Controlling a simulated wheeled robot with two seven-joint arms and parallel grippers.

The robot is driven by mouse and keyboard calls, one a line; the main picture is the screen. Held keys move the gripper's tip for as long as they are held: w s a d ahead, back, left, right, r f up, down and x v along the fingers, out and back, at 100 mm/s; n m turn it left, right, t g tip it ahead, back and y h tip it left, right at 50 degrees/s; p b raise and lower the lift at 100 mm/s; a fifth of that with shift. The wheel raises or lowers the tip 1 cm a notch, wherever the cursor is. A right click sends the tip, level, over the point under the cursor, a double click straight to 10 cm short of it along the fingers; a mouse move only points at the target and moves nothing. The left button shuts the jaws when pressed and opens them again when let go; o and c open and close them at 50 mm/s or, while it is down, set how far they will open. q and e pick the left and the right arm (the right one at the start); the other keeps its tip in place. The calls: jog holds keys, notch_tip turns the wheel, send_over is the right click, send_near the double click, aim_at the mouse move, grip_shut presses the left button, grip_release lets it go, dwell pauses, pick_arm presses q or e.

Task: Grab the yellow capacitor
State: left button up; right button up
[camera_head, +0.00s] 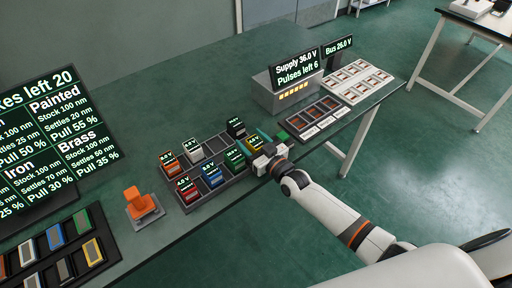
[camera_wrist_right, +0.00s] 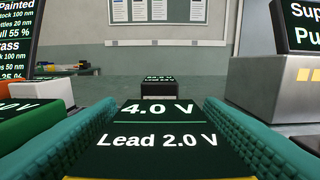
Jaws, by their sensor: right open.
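The yellow capacitor (camera_head: 255,143) sits at the right end of the front row in a dark rack (camera_head: 221,189) in the head view, with a black label on top. My right gripper (camera_head: 262,148) is at that capacitor, with its teal fingers on either side of it. In the right wrist view, the open fingers (camera_wrist_right: 160,104) stand left and right of a black label reading 4.0 V, Lead 2.0 V. The body under that label is mostly hidden, and I cannot tell whether the fingers touch it. My left gripper is not in view.
The rack also holds red (camera_head: 187,190), blue (camera_head: 210,175), green (camera_head: 234,158), orange (camera_head: 169,163), white (camera_head: 193,151) and black (camera_head: 236,128) capacitors. A grey supply box (camera_head: 285,97) stands behind to the right. An orange-topped device (camera_head: 140,204) stands left of the rack.

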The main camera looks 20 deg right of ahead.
jog(key=c, duration=1.2)
jog(key=shift+o, duration=0.2)
jog(key=shift+r, duration=0.1)
